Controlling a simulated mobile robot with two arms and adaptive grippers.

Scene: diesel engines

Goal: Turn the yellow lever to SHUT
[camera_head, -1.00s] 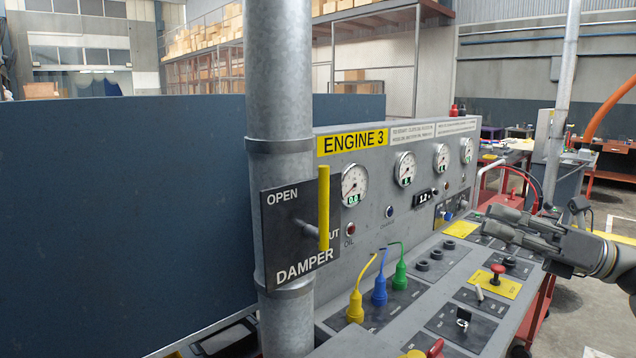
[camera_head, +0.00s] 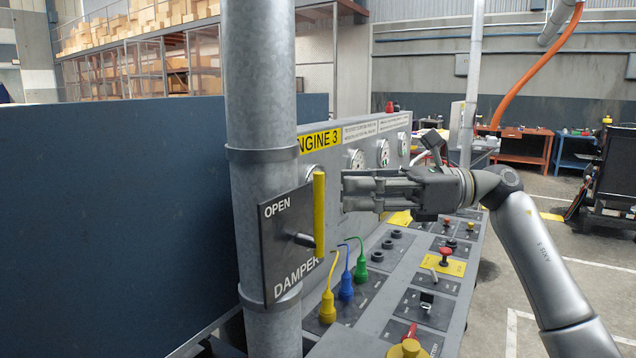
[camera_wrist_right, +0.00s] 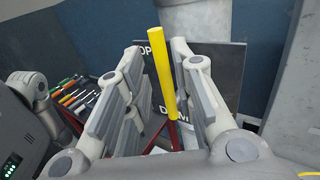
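The yellow lever (camera_head: 319,213) stands upright at the right edge of the black DAMPER plate (camera_head: 276,245), which is fixed to a grey pipe. The plate reads OPEN at top left; the lever and my gripper cover other lettering. My right gripper (camera_head: 346,190) points left at the lever's upper part, with a small gap showing between fingertips and lever. In the right wrist view the lever (camera_wrist_right: 161,70) appears between the two spread fingers (camera_wrist_right: 157,52), and nothing is gripped. The exact depth is hard to tell. My left gripper is not in view.
The thick pipe (camera_head: 262,120) stands before a dark blue panel (camera_head: 110,220). The ENGINE 3 console (camera_head: 380,320) lies below my right gripper, with yellow, blue (camera_head: 346,285) and green plugs, a red button (camera_head: 446,252) and gauges. Open floor lies at right.

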